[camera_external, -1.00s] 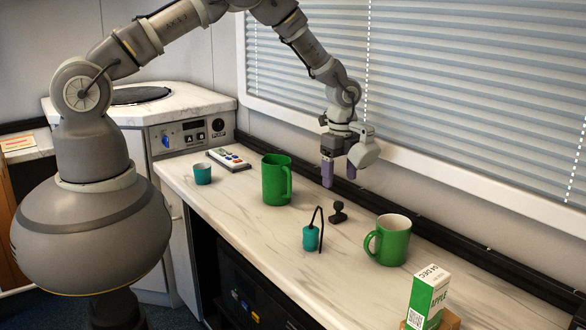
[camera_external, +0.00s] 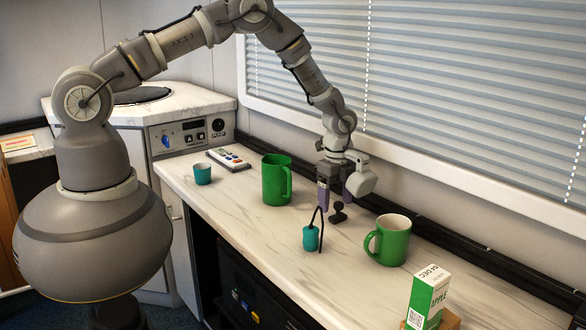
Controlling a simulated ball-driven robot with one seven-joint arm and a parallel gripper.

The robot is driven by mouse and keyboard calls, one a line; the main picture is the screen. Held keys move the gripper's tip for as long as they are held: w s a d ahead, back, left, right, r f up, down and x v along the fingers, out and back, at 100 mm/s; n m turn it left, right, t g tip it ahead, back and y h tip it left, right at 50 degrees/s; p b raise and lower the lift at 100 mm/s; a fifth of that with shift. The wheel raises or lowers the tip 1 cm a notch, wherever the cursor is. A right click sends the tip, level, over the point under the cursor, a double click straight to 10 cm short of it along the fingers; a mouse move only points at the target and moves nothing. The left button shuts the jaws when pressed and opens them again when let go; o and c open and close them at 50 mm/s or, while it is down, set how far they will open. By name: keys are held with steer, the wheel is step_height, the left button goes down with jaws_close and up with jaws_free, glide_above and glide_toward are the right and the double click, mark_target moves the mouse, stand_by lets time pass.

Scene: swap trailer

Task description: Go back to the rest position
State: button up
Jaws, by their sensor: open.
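My gripper (camera_external: 333,205) points down over the counter, between the tall green mug and the wider green mug. It is open, and I see nothing held in it. Its purple fingertips are close above a small black knob-like object (camera_external: 337,213). Whether they touch it I cannot tell. A teal piece with a black looped cord (camera_external: 311,238) stands just in front of the gripper, and the cord's top overlaps the near finger in the picture.
The tall green mug (camera_external: 275,182) stands left of the gripper, the wider green mug (camera_external: 390,242) right. A small teal cup (camera_external: 202,174) and a remote (camera_external: 228,160) are at the left. A juice carton (camera_external: 427,300) stands front right. The blinds (camera_external: 470,100) rise behind the marble counter (camera_external: 262,232).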

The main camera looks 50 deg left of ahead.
steer(key=shift+w+f, duration=0.1)
steer(key=shift+w+d+f+b, duration=0.15)
steer(key=shift+w+f+b, duration=0.15)
steer(key=shift+f+b, duration=0.15)
step_height(320, 180, down, 3)
steer(key=shift+r+b, duration=0.1)
steer(key=shift+b, duration=0.55)
step_height(320, 180, up, 13)
steer(key=p, duration=0.5)
step_height(320, 180, down, 13)
steer(key=b, duration=0.5)
step_height(320, 180, up, 4)
steer(key=shift+w+r+p, duration=0.1)
steer(key=shift+p, duration=1.05)
steer(key=shift+s+a, duration=0.2)
steer(key=shift+s, duration=0.45)
steer(key=shift+s+a, duration=0.1)
steer(key=shift+s, duration=0.5)
